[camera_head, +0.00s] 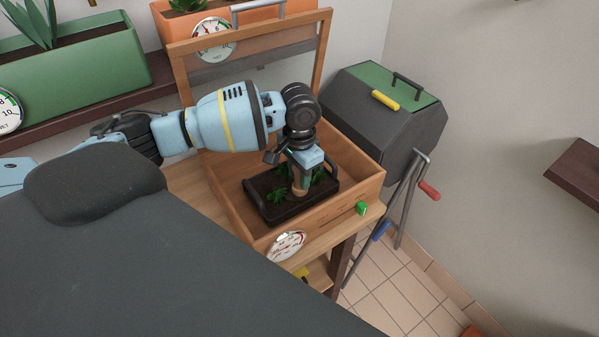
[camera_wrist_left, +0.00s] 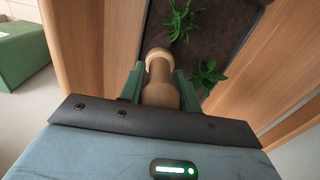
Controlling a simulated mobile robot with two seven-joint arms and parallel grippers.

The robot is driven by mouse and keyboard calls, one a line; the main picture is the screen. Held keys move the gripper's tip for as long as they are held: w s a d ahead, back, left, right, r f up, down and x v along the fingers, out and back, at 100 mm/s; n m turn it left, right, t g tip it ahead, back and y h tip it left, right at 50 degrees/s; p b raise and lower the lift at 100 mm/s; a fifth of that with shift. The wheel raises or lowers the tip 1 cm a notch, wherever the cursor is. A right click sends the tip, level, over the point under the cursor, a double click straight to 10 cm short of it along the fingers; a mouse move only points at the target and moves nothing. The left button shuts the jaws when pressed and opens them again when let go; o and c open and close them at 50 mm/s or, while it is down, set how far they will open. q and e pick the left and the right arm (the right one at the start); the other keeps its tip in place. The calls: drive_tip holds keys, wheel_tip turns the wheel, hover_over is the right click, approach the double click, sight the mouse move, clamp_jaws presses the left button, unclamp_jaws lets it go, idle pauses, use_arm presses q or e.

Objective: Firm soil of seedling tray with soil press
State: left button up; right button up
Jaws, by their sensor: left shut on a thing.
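The seedling tray (camera_head: 262,208) is black with raised handles and holds dark soil with several green seedlings. It sits inside a wooden box and also shows in the left wrist view (camera_wrist_left: 215,35). My left gripper (camera_head: 302,178) points down over the tray. It is shut on the soil press (camera_wrist_left: 158,75), a tan wooden tool with a rounded knob end, held between the green fingers. In the head view the press (camera_head: 300,189) is mostly hidden by the gripper. I cannot tell whether its lower end touches the soil. My right gripper is not in view.
The wooden box (camera_head: 235,215) has high walls around the tray, a raised framed lid (camera_head: 250,63) behind, and a round dial (camera_head: 287,246) in front. A dark grill (camera_head: 375,125) stands at right. A green planter (camera_head: 70,65) is on the left shelf.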

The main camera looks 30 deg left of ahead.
use_arm(q)
drive_tip(key=shift+f, duration=0.35)
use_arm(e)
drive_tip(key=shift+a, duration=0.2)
use_arm(q)
drive_tip(key=shift+f, duration=0.15)
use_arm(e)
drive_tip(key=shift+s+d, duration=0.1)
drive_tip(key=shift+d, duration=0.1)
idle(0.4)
